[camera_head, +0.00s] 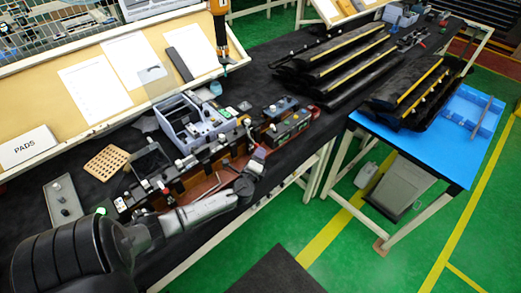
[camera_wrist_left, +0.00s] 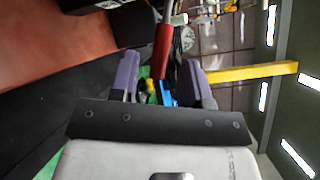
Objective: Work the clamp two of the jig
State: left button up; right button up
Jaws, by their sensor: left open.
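The jig (camera_head: 195,178) is a long dark fixture with a reddish-brown base along the table's front edge. Several small clamps sit along it; I cannot read which is clamp two. My left gripper (camera_head: 257,156) is at the right part of the jig, low over it. In the left wrist view my left gripper (camera_wrist_left: 160,82) is open, with its two purple-grey fingers apart. A red clamp handle (camera_wrist_left: 162,45) shows between and beyond the fingers, with small blue and green parts by its lower end. I cannot tell whether a finger touches it. My right gripper is out of view.
A grey bin (camera_head: 190,122) stands behind the jig, and a perforated tan block (camera_head: 105,162) and grey tray (camera_head: 62,200) lie to the left. Black trim parts (camera_head: 335,65) lie farther right. A blue-topped table (camera_head: 415,150) stands beyond the green floor gap.

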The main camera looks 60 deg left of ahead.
pick_arm(q)
jog(key=shift+x, duration=1.75)
jog(key=shift+c, duration=0.3)
grip_shut()
